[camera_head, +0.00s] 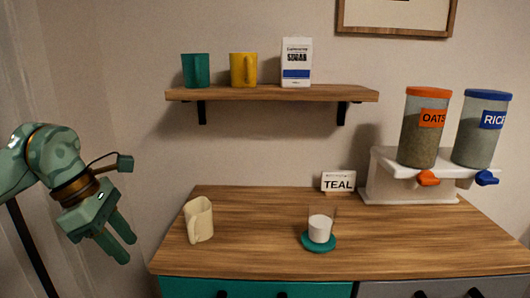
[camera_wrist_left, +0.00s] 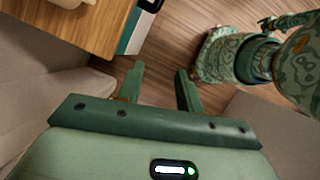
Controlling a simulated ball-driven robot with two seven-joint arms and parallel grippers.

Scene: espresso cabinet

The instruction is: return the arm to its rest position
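My left gripper (camera_head: 122,247) is at the left of the head view, off the left side of the cabinet and clear of everything. In the left wrist view its two fingers (camera_wrist_left: 160,82) stand apart with only floor between them, so it is open and empty. My right gripper does not show in either view.
A wall shelf (camera_head: 270,93) is above. Space around the left gripper is free.

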